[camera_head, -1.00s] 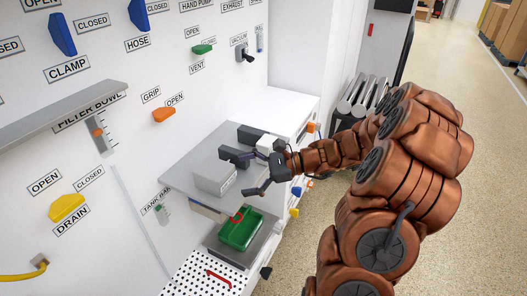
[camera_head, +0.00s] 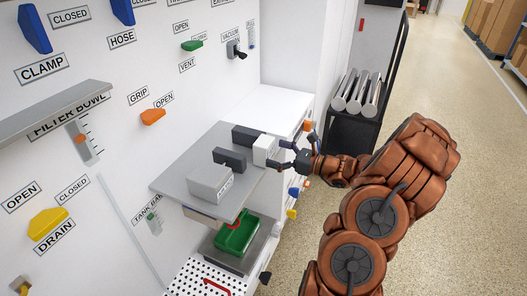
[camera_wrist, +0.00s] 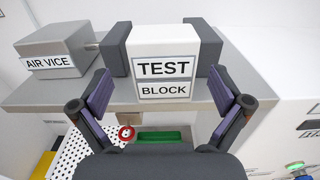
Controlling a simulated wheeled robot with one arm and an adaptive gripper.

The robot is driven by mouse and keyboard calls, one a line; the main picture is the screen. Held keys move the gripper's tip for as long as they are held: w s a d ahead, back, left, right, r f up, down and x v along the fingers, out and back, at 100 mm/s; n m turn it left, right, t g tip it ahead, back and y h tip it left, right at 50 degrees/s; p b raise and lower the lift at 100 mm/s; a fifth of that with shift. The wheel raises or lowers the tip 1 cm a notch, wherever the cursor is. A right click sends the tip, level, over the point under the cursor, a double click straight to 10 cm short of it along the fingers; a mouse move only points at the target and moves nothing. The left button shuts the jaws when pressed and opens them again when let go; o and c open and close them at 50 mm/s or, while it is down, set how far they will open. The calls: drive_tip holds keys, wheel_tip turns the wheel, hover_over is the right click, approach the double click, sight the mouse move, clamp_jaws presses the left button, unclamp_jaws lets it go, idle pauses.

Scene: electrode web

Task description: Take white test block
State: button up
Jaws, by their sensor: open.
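The white test block (camera_head: 265,150) stands on the grey plate (camera_head: 212,148) between two dark jaw blocks of the air vice. In the wrist view the test block (camera_wrist: 165,62) faces me with its "TEST BLOCK" label. My gripper (camera_head: 286,157) is open at the block's near side.
A green tray (camera_head: 236,237) lies below the plate, beside a perforated white surface (camera_head: 190,280) with a red handle. The panel wall carries coloured levers, including an orange grip lever (camera_head: 152,117). A dark cart (camera_head: 352,135) with metal cylinders stands behind.

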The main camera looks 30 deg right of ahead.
sight(271, 150)
drive_tip(key=shift+x, duration=2.25)
drive_tip(key=shift+d+r, duration=0.15)
drive_tip(key=shift+c, duration=0.4)
drive_tip(key=c, duration=1.3)
drive_tip(key=shift+c, duration=0.4)
drive_tip(key=shift+r, duration=0.15)
